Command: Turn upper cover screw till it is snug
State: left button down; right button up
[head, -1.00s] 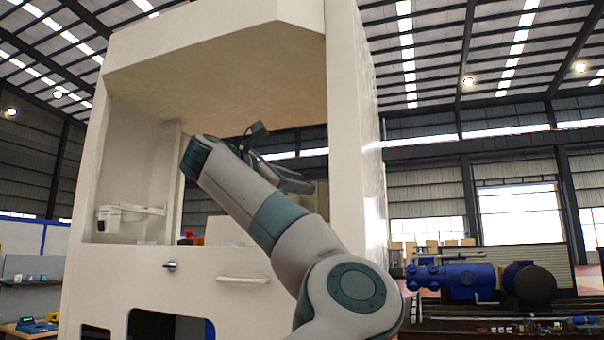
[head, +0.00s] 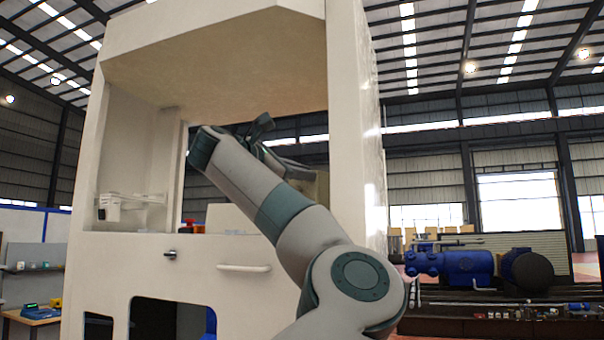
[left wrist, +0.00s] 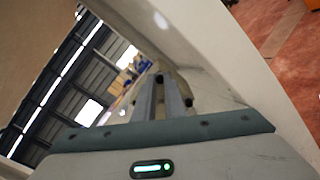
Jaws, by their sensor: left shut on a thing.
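In the head view my left arm reaches up into the open bay of the dispenser (head: 345,110). Its wrist bends back to the right there, and the fingertips are hidden behind the arm. A beige part (head: 318,185) shows partly behind the wrist. My right gripper is not in view.
The cabinet's side wall and overhanging top enclose the arm closely. A small white bracketed device (head: 112,205) sits on the bay's left wall. A red button (head: 190,222) stands on the ledge, above a front handle (head: 243,268). Blue machinery (head: 460,263) stands behind at right.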

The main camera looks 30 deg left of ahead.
pick_arm(q)
jog(key=shift+f+m+b, duration=0.15)
jog(key=shift+m+b, duration=5.65)
jog(key=shift+m, duration=9.3)
jog(key=c, duration=1.8)
grip_release()
